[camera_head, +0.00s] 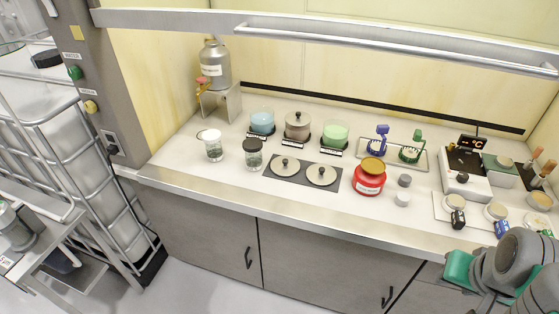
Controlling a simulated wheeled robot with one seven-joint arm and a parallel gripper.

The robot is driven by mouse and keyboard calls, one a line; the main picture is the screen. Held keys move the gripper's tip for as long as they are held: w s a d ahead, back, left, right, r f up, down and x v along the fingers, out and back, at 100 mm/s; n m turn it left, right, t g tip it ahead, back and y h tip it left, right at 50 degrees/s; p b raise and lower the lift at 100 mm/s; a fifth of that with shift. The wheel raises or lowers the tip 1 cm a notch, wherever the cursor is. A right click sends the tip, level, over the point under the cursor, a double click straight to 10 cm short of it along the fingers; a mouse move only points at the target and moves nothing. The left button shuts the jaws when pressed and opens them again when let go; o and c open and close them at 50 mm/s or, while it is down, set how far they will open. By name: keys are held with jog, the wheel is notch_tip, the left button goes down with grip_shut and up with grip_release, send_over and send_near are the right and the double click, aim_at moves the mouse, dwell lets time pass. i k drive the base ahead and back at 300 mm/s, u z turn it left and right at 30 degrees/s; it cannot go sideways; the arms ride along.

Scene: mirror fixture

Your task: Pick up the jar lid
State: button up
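Two pale round lids with dark knobs lie on a dark mat (304,173) on the counter, the left lid (285,167) and the right lid (321,175). Behind them a grey-beige lidded jar (298,127) stands between an open-looking blue-filled jar (262,122) and a green-filled one (335,134). Other lids sit on a clear jar with a dark top (253,146), a clear jar with a white top (209,134) and a red jar (369,181). Which lid is meant is unclear. My grey and teal arm is at the lower right, well away from the lids; its fingers are not clear.
A metal dispenser (215,65) stands at the back left. A metal rail (390,46) crosses above. The counter's front strip (240,200) is clear.

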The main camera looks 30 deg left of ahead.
aim_at(323, 175)
jog(key=u, duration=1.05)
jog(key=i, duration=0.9)
jog(key=u, duration=1.05)
